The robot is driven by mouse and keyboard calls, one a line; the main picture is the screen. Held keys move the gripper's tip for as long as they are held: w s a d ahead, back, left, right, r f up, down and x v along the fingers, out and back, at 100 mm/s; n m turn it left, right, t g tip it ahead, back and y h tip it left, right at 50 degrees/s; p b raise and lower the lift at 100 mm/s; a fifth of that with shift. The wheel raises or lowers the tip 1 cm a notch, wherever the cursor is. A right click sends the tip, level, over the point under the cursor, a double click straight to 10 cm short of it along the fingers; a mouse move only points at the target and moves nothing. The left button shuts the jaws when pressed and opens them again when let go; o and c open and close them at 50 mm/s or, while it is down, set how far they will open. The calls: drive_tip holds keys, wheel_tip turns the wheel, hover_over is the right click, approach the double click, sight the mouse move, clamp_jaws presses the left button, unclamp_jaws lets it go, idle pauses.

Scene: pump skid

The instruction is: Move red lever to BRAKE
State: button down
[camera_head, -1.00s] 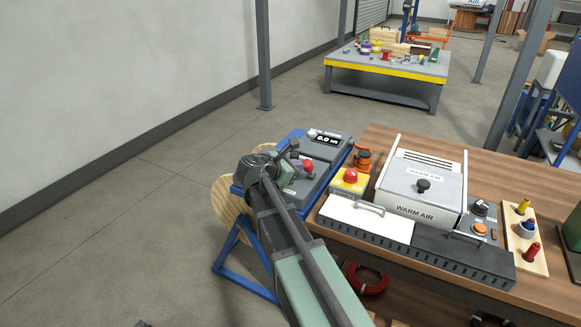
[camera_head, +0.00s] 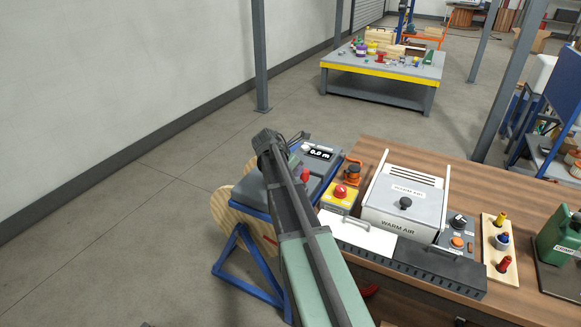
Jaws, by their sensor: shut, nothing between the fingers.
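The lever's red knob (camera_head: 304,175) shows just right of my arm, on a grey control box (camera_head: 319,154) with a small "0.0 m" display. My arm covers much of the box, so the lever's lower part and any BRAKE marking cannot be seen. My gripper (camera_head: 299,138) shows only as a small dark part beyond the end of my arm, above and behind the red knob in the picture. It is shut and empty, and looks apart from the knob.
A wooden cable drum (camera_head: 230,215) on a blue stand (camera_head: 236,250) is left of my arm. Right of the box are a yellow box with a red button (camera_head: 340,198), an orange item (camera_head: 352,170) and a WARM AIR unit (camera_head: 405,200). Floor to the left is clear.

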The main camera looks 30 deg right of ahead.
drive_tip(key=d+y, duration=0.1)
drive_tip(key=w+d+g+y+p, duration=0.1)
drive_tip(key=shift+w+d+y, duration=0.1)
drive_tip(key=shift+d+y, duration=0.05)
drive_tip(key=shift+y, duration=0.15)
drive_tip(key=shift+r+p, duration=0.85)
drive_tip(key=shift+p, duration=0.05)
drive_tip(key=shift+r, duration=0.1)
drive_tip(key=a+p+v, duration=0.1)
drive_tip(key=p+v, duration=1)
drive_tip(key=v, duration=0.2)
drive_tip(key=shift+w+f, duration=0.2)
drive_tip(key=shift+f, duration=0.2)
